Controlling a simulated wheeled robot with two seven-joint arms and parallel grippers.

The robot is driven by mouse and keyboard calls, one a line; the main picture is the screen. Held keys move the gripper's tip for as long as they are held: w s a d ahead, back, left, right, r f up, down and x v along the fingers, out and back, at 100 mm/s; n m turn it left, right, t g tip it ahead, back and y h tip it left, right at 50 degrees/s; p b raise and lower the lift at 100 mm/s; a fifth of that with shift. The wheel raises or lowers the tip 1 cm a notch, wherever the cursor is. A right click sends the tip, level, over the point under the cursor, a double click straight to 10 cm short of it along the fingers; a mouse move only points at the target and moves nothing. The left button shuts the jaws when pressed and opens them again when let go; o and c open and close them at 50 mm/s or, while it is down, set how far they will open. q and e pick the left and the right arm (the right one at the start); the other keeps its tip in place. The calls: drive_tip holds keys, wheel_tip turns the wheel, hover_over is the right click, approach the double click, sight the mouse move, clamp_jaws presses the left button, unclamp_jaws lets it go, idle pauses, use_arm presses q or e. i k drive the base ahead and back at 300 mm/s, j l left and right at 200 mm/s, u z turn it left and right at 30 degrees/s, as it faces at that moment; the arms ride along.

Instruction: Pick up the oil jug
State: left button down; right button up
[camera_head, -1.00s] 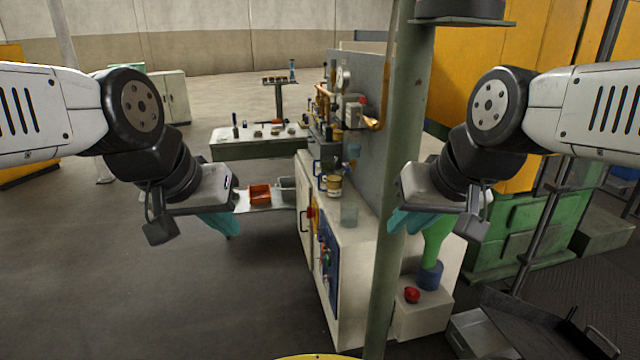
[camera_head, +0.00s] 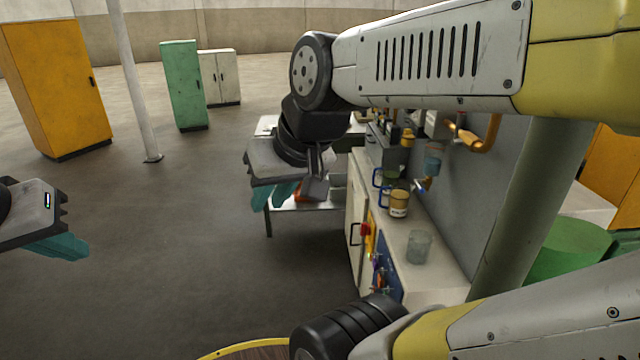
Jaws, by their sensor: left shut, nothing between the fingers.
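A yellowish container (camera_head: 398,203) with a pale label and a blue handle beside it stands on the white counter, right of centre; it may be the oil jug, but I cannot tell for sure. A clear grey beaker (camera_head: 418,246) stands nearer on the same counter. My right gripper (camera_head: 275,192), teal-fingered, hangs left of the counter, apart from these vessels. Its fingers point down, and I cannot tell if they are open. My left gripper (camera_head: 68,247) is at the left edge, shut and empty, far from the counter.
The white counter (camera_head: 437,271) has a grey panel behind it and a green post (camera_head: 530,200) at its right. A low table (camera_head: 318,204) stands behind my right gripper. Orange (camera_head: 55,90) and green (camera_head: 184,85) cabinets stand at the back left.

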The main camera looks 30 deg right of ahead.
sight(395, 200)
drive_tip(key=i+u, duration=0.2)
drive_tip(key=i, duration=0.65)
drive_tip(key=i+z, duration=0.35)
drive_tip(key=i+j+z, duration=0.1)
drive_tip(key=i+z, duration=0.25)
drive_tip(key=i+j+z, duration=0.15)
drive_tip(key=z, duration=0.2)
drive_tip(key=i+j+z, duration=0.15)
drive_tip(key=i+z, duration=0.25)
drive_tip(key=i+j+z, duration=0.15)
drive_tip(key=z, duration=0.25)
drive_tip(key=i+j+z, duration=0.2)
drive_tip(key=j+z, duration=0.25)
drive_tip(key=i+j+z, duration=0.2)
drive_tip(key=z, duration=0.2)
drive_tip(key=i+j+z, duration=0.2)
drive_tip(key=j, duration=0.3)
drive_tip(key=k, duration=0.1)
